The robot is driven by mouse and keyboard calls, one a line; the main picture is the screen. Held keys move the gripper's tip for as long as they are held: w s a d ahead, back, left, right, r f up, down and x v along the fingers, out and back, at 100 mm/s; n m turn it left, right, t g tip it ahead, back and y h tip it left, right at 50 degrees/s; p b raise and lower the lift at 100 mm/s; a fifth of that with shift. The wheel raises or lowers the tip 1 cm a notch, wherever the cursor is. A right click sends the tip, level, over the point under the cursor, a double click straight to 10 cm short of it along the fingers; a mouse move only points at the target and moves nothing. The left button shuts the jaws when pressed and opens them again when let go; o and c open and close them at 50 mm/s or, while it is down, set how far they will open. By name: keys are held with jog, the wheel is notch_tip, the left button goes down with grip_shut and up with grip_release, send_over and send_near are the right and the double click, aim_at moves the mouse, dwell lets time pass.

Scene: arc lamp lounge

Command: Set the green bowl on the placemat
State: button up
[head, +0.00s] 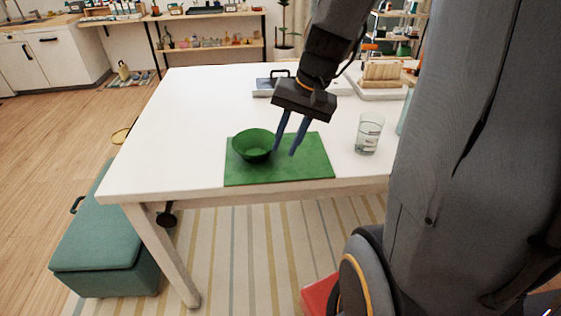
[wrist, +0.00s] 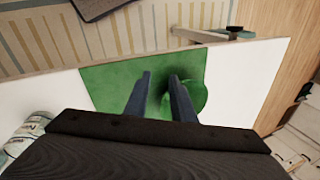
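The green bowl (head: 250,148) sits upright on the left part of the green placemat (head: 307,168), near the white table's front edge. My gripper (head: 284,152) points down over the mat, just right of the bowl. Its two blue-grey fingers are apart with nothing visible between them. One finger overlaps the bowl's right rim in the head view; I cannot tell whether it touches. In the wrist view the bowl (wrist: 197,95) is partly hidden behind the right finger, and the placemat (wrist: 108,83) shows left of and between the fingers.
A clear glass (head: 368,135) stands right of the mat. A wooden rack (head: 382,72) and a grey tray or case with a black handle (head: 264,85) are at the back. The table's left side (head: 165,130) is clear. A green ottoman (head: 100,240) stands left of the table.

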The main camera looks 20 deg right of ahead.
jog(key=s+a+f+n+h, duration=0.2)
jog(key=s+a+f+n, duration=0.2)
jog(key=s+a+n, duration=0.1)
jog(key=shift+s+a+f+n+g+h, duration=0.25)
jog(key=shift+s+f+n+g+h, duration=0.25)
jog(key=shift+s, duration=0.5)
